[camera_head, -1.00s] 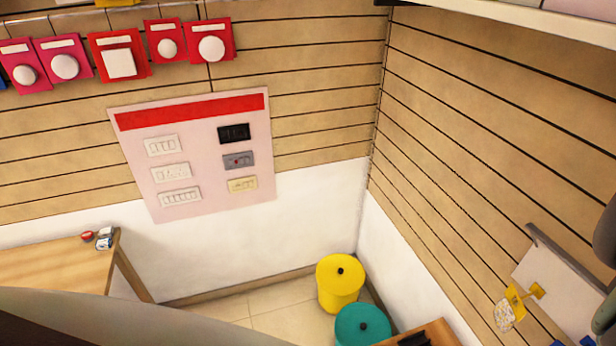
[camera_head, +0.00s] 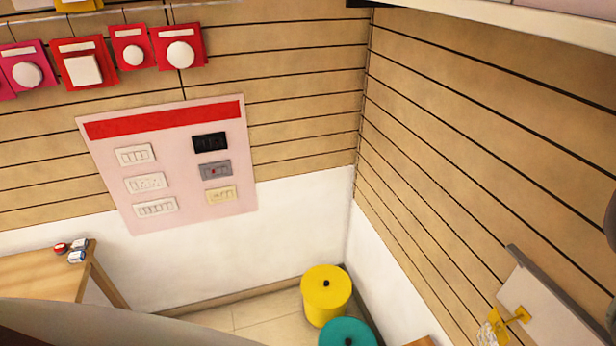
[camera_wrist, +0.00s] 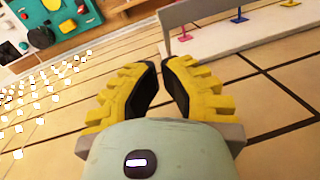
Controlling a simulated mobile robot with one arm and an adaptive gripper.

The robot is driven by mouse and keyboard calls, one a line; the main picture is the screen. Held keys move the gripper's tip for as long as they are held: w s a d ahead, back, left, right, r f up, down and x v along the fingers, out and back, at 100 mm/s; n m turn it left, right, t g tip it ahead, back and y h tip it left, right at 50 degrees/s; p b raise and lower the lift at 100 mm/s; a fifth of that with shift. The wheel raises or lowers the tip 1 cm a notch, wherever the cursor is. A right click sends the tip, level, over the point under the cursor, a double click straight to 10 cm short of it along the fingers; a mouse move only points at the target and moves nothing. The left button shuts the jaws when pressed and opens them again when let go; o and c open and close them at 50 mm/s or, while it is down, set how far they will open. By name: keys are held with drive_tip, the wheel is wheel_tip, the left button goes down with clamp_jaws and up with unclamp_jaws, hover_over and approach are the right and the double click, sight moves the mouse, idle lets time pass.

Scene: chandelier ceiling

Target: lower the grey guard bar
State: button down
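A grey bar (camera_head: 527,265) runs along the upper left edge of a white panel (camera_head: 540,300) on the right wall in the head view. I take it as the guard bar. My gripper (camera_wrist: 159,68) has yellow ribbed fingers with dark pads. Its fingertips are a little apart, with nothing between them. The bar lies beyond the fingertips, apart from them. The gripper is not clearly seen in the head view.
A yellow lidded bin (camera_head: 325,305) and a teal one (camera_head: 347,333) stand in the corner. A wooden table (camera_head: 45,275) is at left. A switch board (camera_head: 170,205) hangs on the back wall. A teal control panel (camera_wrist: 55,30) shows in the wrist view.

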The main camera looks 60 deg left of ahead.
drive_tip(key=shift+w+a+f+p, duration=0.15)
drive_tip(key=shift+f+p, duration=0.4)
drive_tip(key=shift+f, duration=0.4)
drive_tip(key=shift+a+f+p, duration=0.15)
drive_tip(key=shift+f+p, duration=0.35)
drive_tip(key=shift+f, duration=0.4)
drive_tip(key=shift+a+f+b, duration=0.1)
drive_tip(key=shift+f+b, duration=0.15)
drive_tip(key=shift+b, duration=0.3)
